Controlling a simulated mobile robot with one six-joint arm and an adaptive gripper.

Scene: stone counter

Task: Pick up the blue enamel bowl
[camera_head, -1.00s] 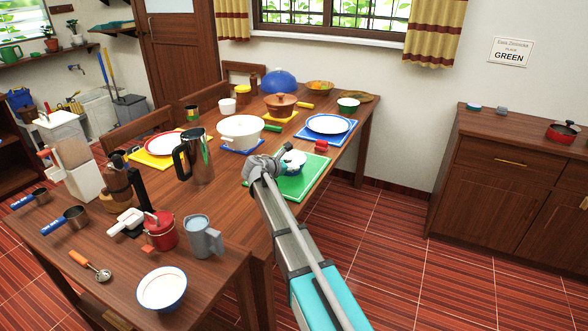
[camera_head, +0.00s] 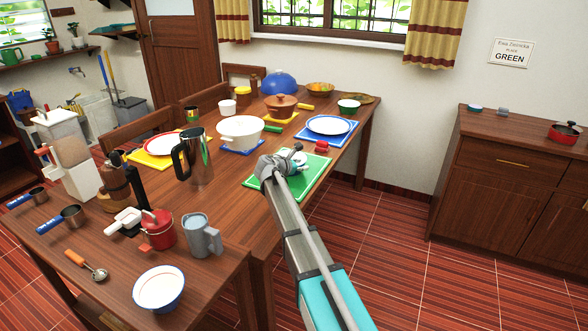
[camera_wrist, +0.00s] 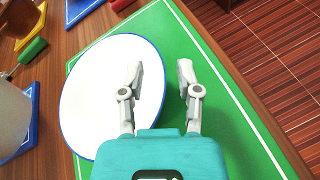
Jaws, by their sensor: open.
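A round white dish with a thin blue rim (camera_wrist: 98,95) lies on the green mat in the wrist view; I cannot tell from above how deep it is. My gripper (camera_wrist: 160,68) is open and empty, with the dish's right rim between its fingers. The left finger overlaps the dish in the picture, and the right finger is over bare mat. Contact is not visible. In the head view my gripper (camera_head: 299,162) is over the green mat and mostly hides this dish. Another white bowl with a blue outside (camera_head: 160,288) stands at the table's front edge.
A red item (camera_head: 321,147) sits just beyond my gripper. A white pot (camera_head: 240,131) stands left of the green mat (camera_head: 255,183). A plate on a blue mat (camera_head: 328,125) is behind. A metal jug (camera_head: 197,160) stands further left. Floor is free at right.

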